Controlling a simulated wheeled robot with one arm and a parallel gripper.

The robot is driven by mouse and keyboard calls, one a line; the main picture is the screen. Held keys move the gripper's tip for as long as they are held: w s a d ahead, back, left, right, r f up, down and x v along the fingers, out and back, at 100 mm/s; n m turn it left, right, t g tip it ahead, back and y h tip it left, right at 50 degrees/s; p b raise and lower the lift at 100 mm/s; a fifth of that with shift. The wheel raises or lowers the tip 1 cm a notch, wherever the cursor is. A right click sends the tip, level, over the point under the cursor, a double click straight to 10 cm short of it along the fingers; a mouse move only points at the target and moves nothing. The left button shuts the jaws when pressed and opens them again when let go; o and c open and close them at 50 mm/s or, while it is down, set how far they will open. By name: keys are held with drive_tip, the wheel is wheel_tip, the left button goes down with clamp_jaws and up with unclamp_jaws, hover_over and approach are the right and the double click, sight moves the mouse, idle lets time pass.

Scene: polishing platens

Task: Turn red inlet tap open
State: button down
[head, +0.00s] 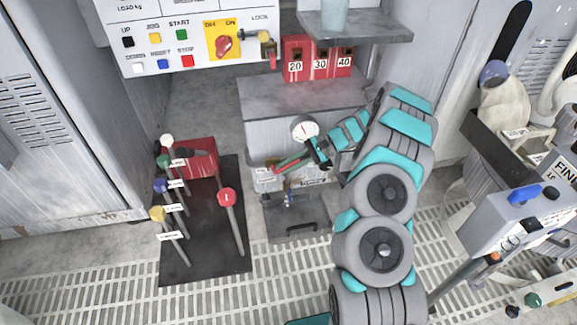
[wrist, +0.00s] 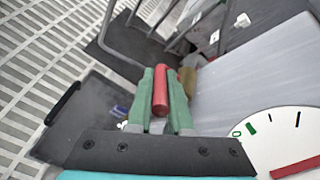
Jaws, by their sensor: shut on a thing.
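The red inlet tap's handle (wrist: 160,92) is a red bar between the two green fingers of my gripper (wrist: 162,82) in the wrist view. The fingers are shut on it, one on each side. A brass-coloured fitting (wrist: 188,80) shows just beyond the handle. In the head view, my gripper (head: 290,163) reaches left from my arm to the front of the grey cabinet, with a little red showing between its fingers. Most of the tap body is hidden there.
A round white gauge (head: 305,130) stands close by my gripper; its dial (wrist: 283,140) fills the lower right of the wrist view. A grey tray (head: 297,228) lies below. Several colour-knobbed levers rise from a black mat (head: 205,260) at left. Red numbered blocks (head: 318,62) sit behind.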

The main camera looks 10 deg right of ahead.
drive_tip(key=c, duration=0.8)
unclamp_jaws()
drive_tip(key=shift+c, duration=0.2)
drive_tip(key=v, duration=0.8)
